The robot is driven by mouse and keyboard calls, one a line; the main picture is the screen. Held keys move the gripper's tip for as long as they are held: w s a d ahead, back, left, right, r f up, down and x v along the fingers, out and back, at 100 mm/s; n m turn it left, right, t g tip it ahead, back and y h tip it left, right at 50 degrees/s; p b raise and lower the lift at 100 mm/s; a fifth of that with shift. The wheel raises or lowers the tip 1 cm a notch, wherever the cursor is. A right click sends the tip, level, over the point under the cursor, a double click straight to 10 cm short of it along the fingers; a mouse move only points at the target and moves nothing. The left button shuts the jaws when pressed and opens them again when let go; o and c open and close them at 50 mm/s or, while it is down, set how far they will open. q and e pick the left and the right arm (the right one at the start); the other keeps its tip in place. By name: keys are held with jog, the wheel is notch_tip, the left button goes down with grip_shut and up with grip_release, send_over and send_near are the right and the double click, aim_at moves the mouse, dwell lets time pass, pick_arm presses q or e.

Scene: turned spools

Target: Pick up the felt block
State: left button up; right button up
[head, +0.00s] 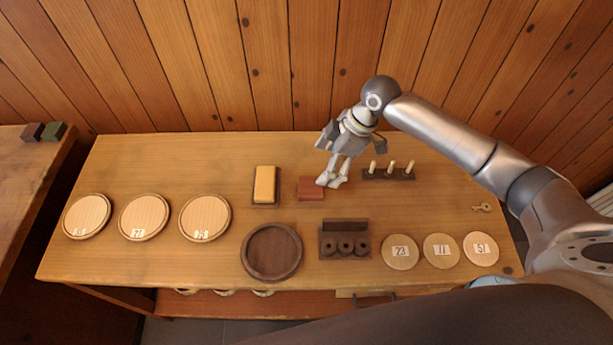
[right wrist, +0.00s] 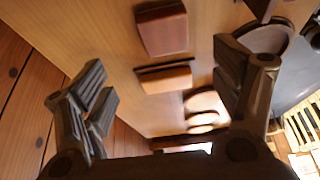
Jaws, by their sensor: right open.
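A reddish-brown block (head: 311,188) lies flat on the wooden table, near the middle; it also shows at the top of the right wrist view (right wrist: 162,28). A yellow block (head: 265,184) sits on a dark base to its left; it also shows in the right wrist view (right wrist: 170,80). I cannot tell for certain which block is felt. My right gripper (head: 332,181) is open and empty, above the table just right of the reddish-brown block. Its fingers (right wrist: 165,90) frame the right wrist view. My left gripper is not in view.
A dark rack with pale pegs (head: 388,174) stands close right of the gripper. A dark holder (head: 344,241) and round dark tray (head: 272,252) lie in front. Several pale discs (head: 206,218) line the left, numbered discs (head: 441,250) the front right. A key (head: 482,208) lies far right.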

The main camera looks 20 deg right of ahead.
aim_at(312, 186)
jog(key=f, duration=0.1)
jog(key=a+f, duration=0.1)
jog(key=f, duration=0.1)
jog(key=shift+s+a+f+p, duration=0.3)
jog(key=shift+a+f, duration=0.1)
jog(key=shift+w+a+f, duration=0.1)
jog(key=shift+f, duration=0.15)
jog(key=p+x, duration=0.1)
jog(key=x, duration=0.3)
jog(key=shift+w+f+p, duration=0.1)
jog(key=shift+f+p, duration=0.25)
jog(key=shift+f, duration=0.15)
jog(key=shift+c, duration=0.9)
jog(key=c, duration=0.9)
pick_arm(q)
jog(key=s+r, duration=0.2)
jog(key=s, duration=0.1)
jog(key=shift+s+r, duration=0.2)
pick_arm(e)
jog(key=shift+c, duration=0.2)
